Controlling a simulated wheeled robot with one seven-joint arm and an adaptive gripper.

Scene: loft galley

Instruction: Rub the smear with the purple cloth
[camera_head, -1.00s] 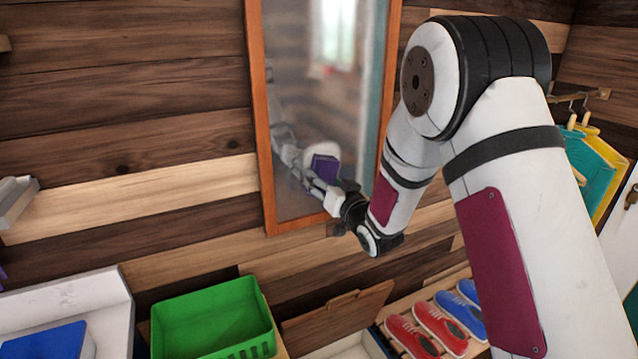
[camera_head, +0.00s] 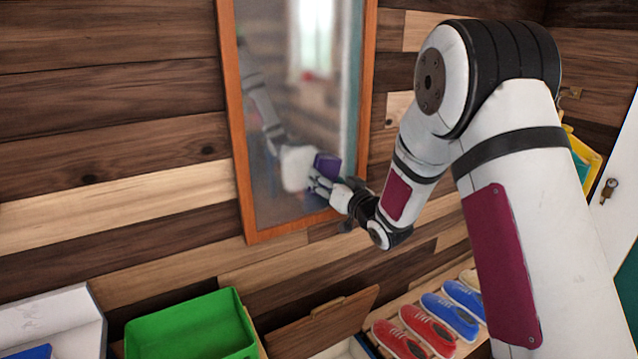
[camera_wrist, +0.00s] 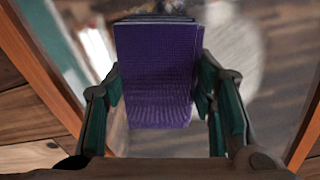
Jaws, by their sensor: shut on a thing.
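The purple cloth (camera_wrist: 158,70) is a folded, ribbed pad between the dark and green fingers of my gripper (camera_wrist: 158,98) in the wrist view. My gripper is shut on it. Its far edge is at or close to the mirror (camera_head: 292,120); I cannot tell if it touches. In the head view my gripper (camera_head: 345,192) is at the lower right of the mirror, with purple beside it that may be cloth or reflection. A blurred whitish patch (camera_wrist: 236,48) shows on the glass right of the cloth; I cannot tell whether it is the smear or a reflection.
The mirror's orange-brown wooden frame (camera_head: 233,130) hangs on a plank wall. Below are a green basket (camera_head: 190,330), a wooden board (camera_head: 330,318) and a rack of red and blue shoes (camera_head: 430,325). Yellow and teal items hang at the right.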

